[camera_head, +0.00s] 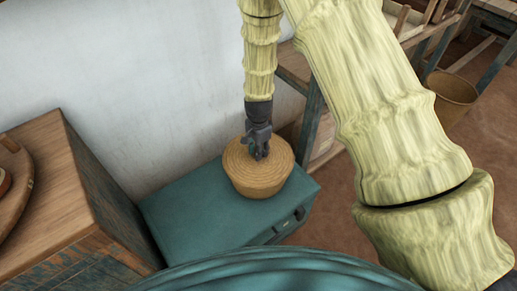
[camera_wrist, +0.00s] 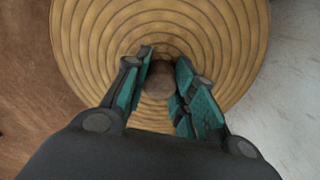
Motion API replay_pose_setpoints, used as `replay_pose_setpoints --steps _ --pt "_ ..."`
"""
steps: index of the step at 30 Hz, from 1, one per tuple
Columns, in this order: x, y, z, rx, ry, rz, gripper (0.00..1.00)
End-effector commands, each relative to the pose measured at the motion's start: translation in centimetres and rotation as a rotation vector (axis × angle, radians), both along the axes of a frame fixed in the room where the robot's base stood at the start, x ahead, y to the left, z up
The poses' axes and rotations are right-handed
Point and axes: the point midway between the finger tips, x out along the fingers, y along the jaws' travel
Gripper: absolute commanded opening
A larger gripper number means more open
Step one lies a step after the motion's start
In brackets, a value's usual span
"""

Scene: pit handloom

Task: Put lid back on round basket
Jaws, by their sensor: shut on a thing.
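The round basket (camera_head: 257,187) is woven and tan and stands on the teal cabinet. Its coiled lid (camera_head: 238,160) lies over the basket's top and looks about level. In the wrist view the lid (camera_wrist: 90,50) fills the upper middle, with a dark round knob (camera_wrist: 158,79) at its centre. My gripper (camera_head: 260,155) points down at the lid's middle. In the wrist view my gripper (camera_wrist: 161,75) has its two fingers on either side of the knob, shut on it. Whether the lid touches the basket rim all round is hidden.
The teal cabinet (camera_head: 190,215) has bare top to the left of the basket. A wooden cabinet (camera_head: 70,190) with a round wooden tray stands at left. The white wall (camera_head: 150,80) is close behind. A brown bin (camera_head: 452,95) stands on the floor at upper right.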

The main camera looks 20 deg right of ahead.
Motion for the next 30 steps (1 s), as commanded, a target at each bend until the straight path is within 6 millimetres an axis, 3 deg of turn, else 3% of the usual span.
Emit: replay_pose_setpoints --steps 13,14,18,24,25,28,30 --pt "0.01 0.00 -0.02 0.000 0.000 0.000 0.00" --pt "0.01 0.00 -0.02 0.000 0.000 0.000 0.28" --pt "0.01 0.00 -0.02 0.000 0.000 0.000 0.51" --pt "0.01 0.01 -0.02 0.000 0.000 0.000 0.51" --pt "0.00 0.01 -0.04 0.000 0.000 0.000 0.53" --pt "-0.01 0.01 -0.04 0.000 0.000 0.000 0.71" --pt "0.00 0.01 -0.04 0.000 0.000 0.000 0.73"
